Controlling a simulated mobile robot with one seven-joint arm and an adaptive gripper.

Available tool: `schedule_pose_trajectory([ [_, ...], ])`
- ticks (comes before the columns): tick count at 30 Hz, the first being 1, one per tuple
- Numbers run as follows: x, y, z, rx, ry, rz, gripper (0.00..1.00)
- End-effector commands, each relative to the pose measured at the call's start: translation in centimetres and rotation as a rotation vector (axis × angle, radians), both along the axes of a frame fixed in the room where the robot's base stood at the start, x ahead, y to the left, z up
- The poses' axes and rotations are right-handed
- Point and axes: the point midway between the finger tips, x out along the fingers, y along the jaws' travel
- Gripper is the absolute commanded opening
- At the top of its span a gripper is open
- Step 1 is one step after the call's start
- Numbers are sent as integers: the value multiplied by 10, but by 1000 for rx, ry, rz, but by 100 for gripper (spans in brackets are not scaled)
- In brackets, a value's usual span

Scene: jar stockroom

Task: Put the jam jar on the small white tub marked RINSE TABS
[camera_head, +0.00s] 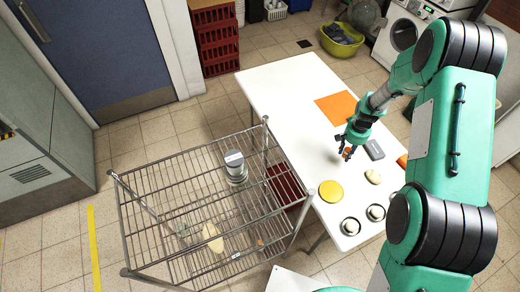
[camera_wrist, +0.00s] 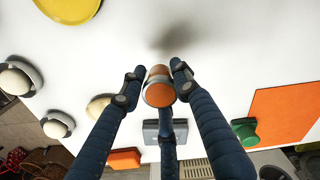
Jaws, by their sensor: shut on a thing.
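The jam jar (camera_wrist: 158,90), small with orange contents and a paler end, is held between the fingers of my gripper (camera_wrist: 157,72) in the wrist view. In the head view my gripper (camera_head: 350,141) is over the white table, and the jar (camera_head: 347,154) shows as a small orange patch below it. A shadow lies on the table near the jar in the wrist view, so it seems raised. A small whitish-grey tub (camera_head: 235,164) with a label stands on the wire rack, left of the table. Its lettering is too small to read.
On the white table (camera_head: 285,90) are an orange mat (camera_head: 337,107), a yellow disc (camera_head: 331,191), a grey box (camera_head: 374,150), a beige lump (camera_head: 373,177) and two round white things on dark saucers (camera_head: 350,226). The wire rack (camera_head: 160,200) has open shelf room around the tub.

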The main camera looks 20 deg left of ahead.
Motion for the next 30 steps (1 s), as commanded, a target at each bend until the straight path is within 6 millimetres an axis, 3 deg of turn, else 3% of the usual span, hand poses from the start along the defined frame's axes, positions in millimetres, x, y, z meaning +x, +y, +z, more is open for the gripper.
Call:
schedule_pose_trajectory([
  [8,-9,20,22,0,-1,9,3],
  [14,-29,56,59,0,-2,24,3],
  [30,-129,164,183,-2,-4,72,3],
])
